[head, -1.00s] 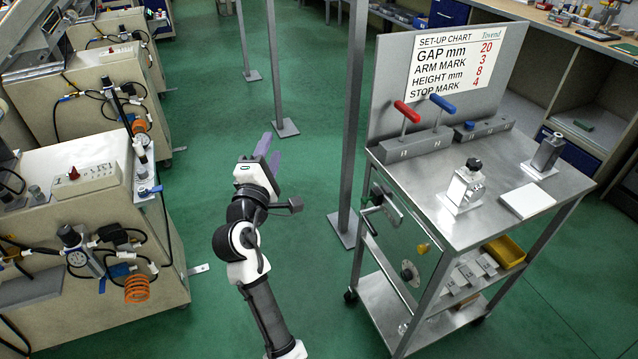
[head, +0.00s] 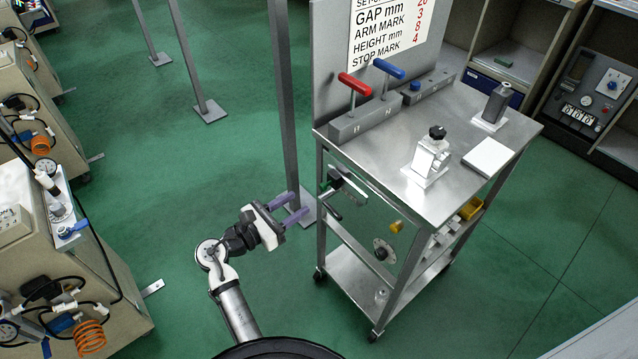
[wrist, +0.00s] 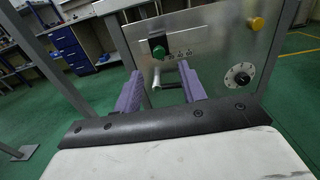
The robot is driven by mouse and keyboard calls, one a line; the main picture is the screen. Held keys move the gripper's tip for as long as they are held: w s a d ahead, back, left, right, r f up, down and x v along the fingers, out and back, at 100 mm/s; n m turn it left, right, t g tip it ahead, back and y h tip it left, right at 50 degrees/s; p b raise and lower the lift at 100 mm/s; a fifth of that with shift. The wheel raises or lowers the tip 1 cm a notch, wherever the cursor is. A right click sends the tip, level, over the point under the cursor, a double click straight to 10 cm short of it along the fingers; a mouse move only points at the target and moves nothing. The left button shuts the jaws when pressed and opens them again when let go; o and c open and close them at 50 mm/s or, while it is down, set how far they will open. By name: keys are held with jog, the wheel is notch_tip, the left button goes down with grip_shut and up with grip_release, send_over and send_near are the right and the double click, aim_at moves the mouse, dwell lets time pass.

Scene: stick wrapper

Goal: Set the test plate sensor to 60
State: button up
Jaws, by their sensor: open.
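My gripper (head: 301,203) is open and empty, with two purple fingers pointing toward the side of the metal cart (head: 462,116). In the wrist view its fingers (wrist: 160,72) stand apart before the cart's side panel (wrist: 212,48). That panel carries a round dial with a pale scale (wrist: 240,76), which shows in the head view as well (head: 382,250); its reading is too small to tell. A flat white plate (head: 489,157) lies on the cart top. A dark grey block on a white base (head: 495,105) stands behind it. I cannot tell which item is the test plate sensor.
Red (head: 354,84) and blue (head: 388,69) T-handles and a black-knobbed clamp (head: 430,155) stand on top. A grey post (head: 285,100) rises behind my gripper.

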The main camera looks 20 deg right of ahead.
aim_at(321, 188)
jog(key=p+x, duration=0.1)
jog(key=x, duration=0.8)
jog(key=shift+w+d, duration=0.2)
jog(key=shift+d, duration=0.1)
grip_shut()
jog(key=s+p, duration=0.1)
jog(key=s+d+p, duration=0.1)
jog(key=s+p, duration=0.1)
jog(key=s+d+p, duration=0.1)
jog(key=s, duration=0.1)
jog(key=shift+s+r, duration=0.1)
jog(key=shift+s+d, duration=0.15)
jog(key=shift+s, duration=0.3)
